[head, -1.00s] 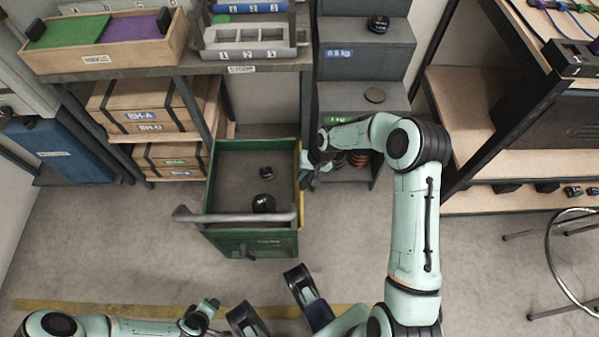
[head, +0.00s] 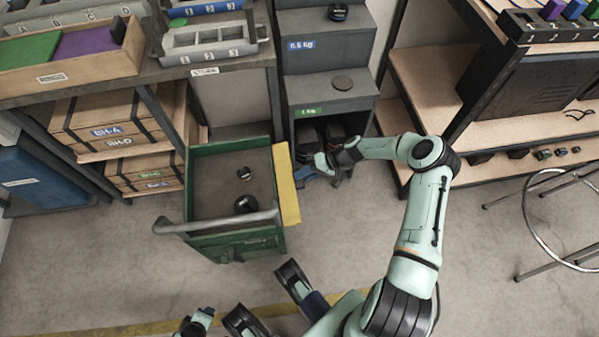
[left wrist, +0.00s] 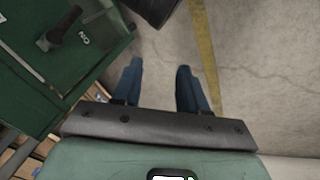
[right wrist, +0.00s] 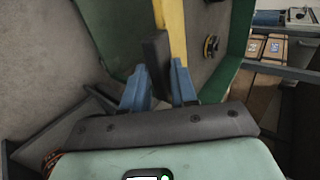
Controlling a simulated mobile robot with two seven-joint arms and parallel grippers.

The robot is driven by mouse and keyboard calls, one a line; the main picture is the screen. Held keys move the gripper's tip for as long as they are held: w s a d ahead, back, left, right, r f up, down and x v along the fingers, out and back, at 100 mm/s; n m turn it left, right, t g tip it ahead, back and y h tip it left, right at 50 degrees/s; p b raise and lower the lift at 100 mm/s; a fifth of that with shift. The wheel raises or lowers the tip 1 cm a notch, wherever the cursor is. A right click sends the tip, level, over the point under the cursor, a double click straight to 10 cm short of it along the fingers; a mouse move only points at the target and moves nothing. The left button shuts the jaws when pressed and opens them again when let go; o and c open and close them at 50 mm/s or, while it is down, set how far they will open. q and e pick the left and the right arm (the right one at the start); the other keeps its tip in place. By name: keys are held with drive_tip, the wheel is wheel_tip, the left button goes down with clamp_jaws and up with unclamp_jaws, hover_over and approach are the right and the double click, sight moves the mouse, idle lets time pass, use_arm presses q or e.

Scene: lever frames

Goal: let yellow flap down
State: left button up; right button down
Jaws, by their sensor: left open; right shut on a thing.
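The yellow flap (head: 287,185) is on the right side of the green bin (head: 258,240). It leans outward from the bin and shows its broad face in the head view. In the right wrist view the flap (right wrist: 173,30) is a narrow yellow strip with a dark grey tab (right wrist: 157,58) beside it. My right gripper (head: 312,170) is at the flap's outer side; in its wrist view its blue fingers (right wrist: 158,82) are shut on the dark tab. My left gripper (left wrist: 159,85) is open and empty above the floor, low in the head view.
Two dark round weights (head: 246,204) lie inside the bin, whose grey bar handle (head: 215,224) faces me. A grey stepped shelf (head: 330,95) stands behind my right gripper. A stool (head: 535,220) is at the right. The floor right of the flap is clear.

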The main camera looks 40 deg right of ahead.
use_arm(q)
drive_tip(key=shift+g, duration=0.6)
drive_tip(key=shift+s+a+f+b, duration=0.15)
drive_tip(key=shift+s+f+b, duration=0.25)
drive_tip(key=shift+s+f, duration=0.5)
drive_tip(key=shift+s+a+f+b, duration=0.15)
drive_tip(key=shift+s+f+b, duration=0.25)
drive_tip(key=shift+s+f, duration=0.45)
use_arm(e)
drive_tip(key=shift+s+f+y, duration=0.2)
drive_tip(key=shift+f+y, duration=0.15)
drive_tip(key=shift+f, duration=0.5)
drive_tip(key=shift+s+f+y, duration=0.15)
drive_tip(key=shift+f+y, duration=0.2)
drive_tip(key=shift+f, duration=0.45)
drive_tip(key=c, duration=1)
unclamp_jaws()
drive_tip(key=shift+w, duration=0.1)
drive_tip(key=shift+c, duration=0.2)
use_arm(q)
drive_tip(key=shift+w, duration=0.1)
use_arm(e)
drive_tip(key=shift+w, duration=0.1)
use_arm(q)
drive_tip(key=shift+a, duration=0.1)
use_arm(e)
drive_tip(key=shift+d, duration=0.1)
